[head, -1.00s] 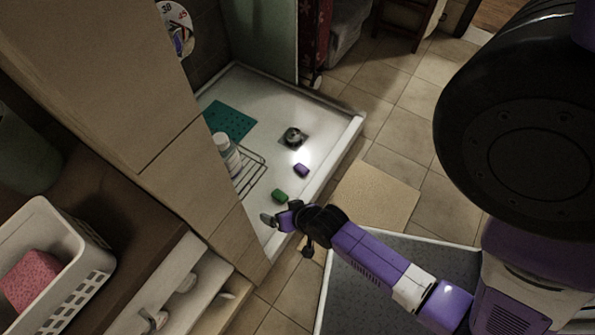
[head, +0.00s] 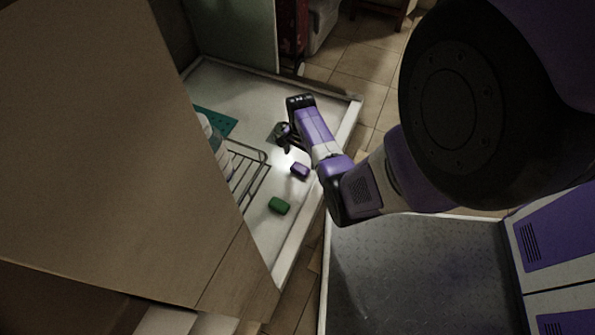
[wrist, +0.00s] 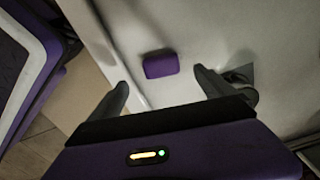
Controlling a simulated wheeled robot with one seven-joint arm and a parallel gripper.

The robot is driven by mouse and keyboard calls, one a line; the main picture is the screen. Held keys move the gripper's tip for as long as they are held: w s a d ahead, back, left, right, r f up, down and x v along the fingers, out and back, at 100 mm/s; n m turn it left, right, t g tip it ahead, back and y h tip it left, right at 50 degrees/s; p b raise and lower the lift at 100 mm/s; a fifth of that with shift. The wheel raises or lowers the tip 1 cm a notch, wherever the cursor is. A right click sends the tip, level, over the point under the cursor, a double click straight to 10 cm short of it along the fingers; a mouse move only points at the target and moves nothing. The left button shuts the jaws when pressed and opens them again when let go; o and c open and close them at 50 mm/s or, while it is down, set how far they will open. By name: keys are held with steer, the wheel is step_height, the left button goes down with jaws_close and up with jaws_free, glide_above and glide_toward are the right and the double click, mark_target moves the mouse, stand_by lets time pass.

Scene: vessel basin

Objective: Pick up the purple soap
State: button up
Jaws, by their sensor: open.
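The purple soap (head: 299,170) is a small rounded block lying on the floor of the white shower basin (head: 290,262), near its right side. In the wrist view the purple soap (wrist: 161,64) shows beyond and between the fingertips, with nothing touching it. My gripper (head: 284,142) is over the basin just above and left of the soap in the head view. In the wrist view my gripper (wrist: 160,82) has its two fingers spread wide and empty.
A green soap (head: 279,205) lies in the basin nearer the front. A wire rack (head: 250,172), a white bottle (head: 215,145) and a teal mat (head: 216,121) are at the left. A drain (wrist: 240,76) is beside the right finger. A cabinet (head: 100,150) blocks the left side.

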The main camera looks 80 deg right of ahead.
mark_target(300, 167)
steer(key=shift+d+f+b, duration=0.2)
steer(key=shift+f+b, duration=2.4)
steer(key=shift+f, duration=1.15)
steer(key=shift+c, duration=0.2)
steer(key=c, duration=1.4)
